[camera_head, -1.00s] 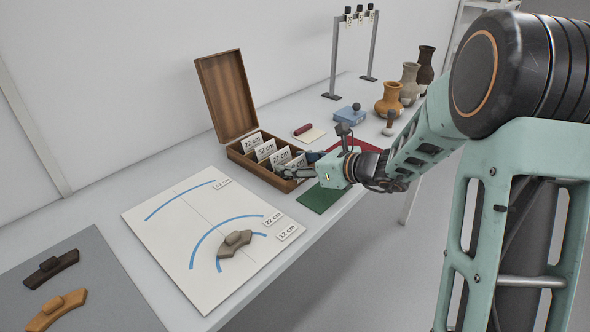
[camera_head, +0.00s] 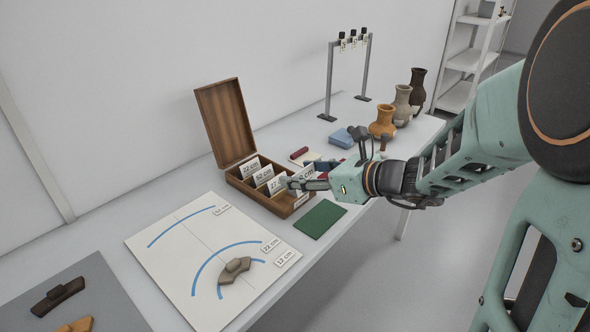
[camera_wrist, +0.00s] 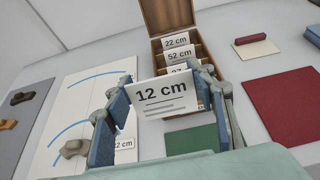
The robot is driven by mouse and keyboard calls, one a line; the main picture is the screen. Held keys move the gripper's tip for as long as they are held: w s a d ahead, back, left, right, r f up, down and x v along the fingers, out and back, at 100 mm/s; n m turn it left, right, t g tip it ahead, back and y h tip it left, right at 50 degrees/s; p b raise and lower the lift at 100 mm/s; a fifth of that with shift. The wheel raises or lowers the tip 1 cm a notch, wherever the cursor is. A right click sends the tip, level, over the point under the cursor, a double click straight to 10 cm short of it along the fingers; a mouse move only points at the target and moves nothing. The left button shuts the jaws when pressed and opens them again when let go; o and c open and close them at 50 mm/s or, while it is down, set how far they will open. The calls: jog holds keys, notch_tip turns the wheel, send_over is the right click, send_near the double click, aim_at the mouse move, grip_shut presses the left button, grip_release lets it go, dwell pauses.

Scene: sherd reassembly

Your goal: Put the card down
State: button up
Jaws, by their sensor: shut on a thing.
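My gripper (camera_wrist: 160,102) is shut on a white card (camera_wrist: 163,95) marked "12 cm", which stands upright between the two blue finger pads in the wrist view. In the head view my gripper (camera_head: 305,184) is over the front right part of the open wooden card box (camera_head: 262,200), and the card is largely hidden by the fingers. Other cards marked "22 cm" (camera_wrist: 176,41) and "52 cm" (camera_wrist: 179,56) stand in the box behind the held card, with a further one partly covered. I cannot tell whether the held card touches the box.
A green mat (camera_head: 320,219) lies bare in front of the box. A white arc chart (camera_head: 165,250) with a grey-brown sherd (camera_head: 236,270) lies to the left. A grey mat (camera_head: 100,290) bears two more sherds. Several jugs (camera_head: 383,121) and a rack (camera_head: 331,75) stand behind.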

jog(key=s+d+r+p, duration=0.3)
jog(key=s+d, duration=0.4)
jog(key=s, duration=0.5)
jog(key=b, duration=0.1)
send_over(321, 217)
jog(key=f, duration=0.9)
jog(key=shift+s+d+f, duration=0.1)
jog(key=shift+s, duration=0.3)
jog(key=shift+w+f+b, duration=0.3)
jog(key=shift+f+b, duration=0.05)
jog(key=shift+f, duration=0.1)
jog(key=shift+w+f+b, duration=0.1)
jog(key=shift+f+b, duration=0.55)
jog(key=shift+f, duration=0.9)
